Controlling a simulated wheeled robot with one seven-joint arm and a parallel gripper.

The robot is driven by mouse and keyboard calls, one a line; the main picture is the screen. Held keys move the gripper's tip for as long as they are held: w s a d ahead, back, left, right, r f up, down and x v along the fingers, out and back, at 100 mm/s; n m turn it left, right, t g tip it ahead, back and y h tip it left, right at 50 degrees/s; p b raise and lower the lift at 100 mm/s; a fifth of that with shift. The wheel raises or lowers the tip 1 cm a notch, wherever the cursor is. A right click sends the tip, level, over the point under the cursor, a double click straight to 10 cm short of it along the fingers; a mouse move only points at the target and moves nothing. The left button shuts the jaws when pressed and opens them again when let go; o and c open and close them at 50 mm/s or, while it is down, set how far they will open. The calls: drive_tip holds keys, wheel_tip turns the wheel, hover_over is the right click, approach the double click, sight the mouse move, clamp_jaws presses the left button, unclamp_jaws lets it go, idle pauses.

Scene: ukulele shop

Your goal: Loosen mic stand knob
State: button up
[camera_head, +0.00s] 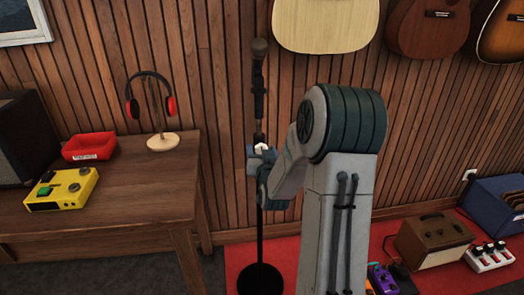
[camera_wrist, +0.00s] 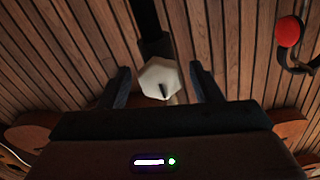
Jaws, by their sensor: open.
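The mic stand stands upright beside the table, with its black round base (camera_head: 260,280) on the red rug and a microphone (camera_head: 260,48) at its top. Its pale, faceted knob (camera_head: 261,146) sits partway up the pole, partly covered by my gripper. In the wrist view the knob (camera_wrist: 159,78) is off-white with a dark mark, in front of the black pole (camera_wrist: 149,28). My gripper (camera_wrist: 158,80) is open, with one finger on each side of the knob and visible gaps between. I cannot tell how deep the knob sits between the fingers.
A wooden table (camera_head: 110,205) at the left holds a headphone stand (camera_head: 162,141), a red tray (camera_head: 89,147), a yellow pedal (camera_head: 62,190) and a black speaker (camera_head: 25,140). Guitars (camera_head: 325,22) hang on the slatted wall. A brown amplifier (camera_head: 432,240) and pedals stand at the lower right.

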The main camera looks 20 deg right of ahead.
drive_tip(key=c, duration=1)
drive_tip(key=shift+o, duration=0.2)
drive_tip(key=shift+f+b, duration=0.1)
drive_tip(key=shift+b, duration=0.45)
drive_tip(key=shift+f+n+b, duration=0.1)
drive_tip(key=shift+n+b, duration=0.6)
drive_tip(key=shift+b, duration=0.2)
drive_tip(key=n+b, duration=0.2)
drive_tip(key=b, duration=0.1)
drive_tip(key=shift+f+b, duration=0.1)
drive_tip(key=shift+b, duration=0.3)
drive_tip(key=shift+r+n+b, duration=0.15)
drive_tip(key=shift+n+b, duration=1.2)
drive_tip(key=shift+b, duration=0.25)
drive_tip(key=shift+r+n+b, duration=0.1)
drive_tip(key=shift+n+b, duration=1.25)
drive_tip(key=shift+b, duration=0.25)
drive_tip(key=shift+r, duration=0.1)
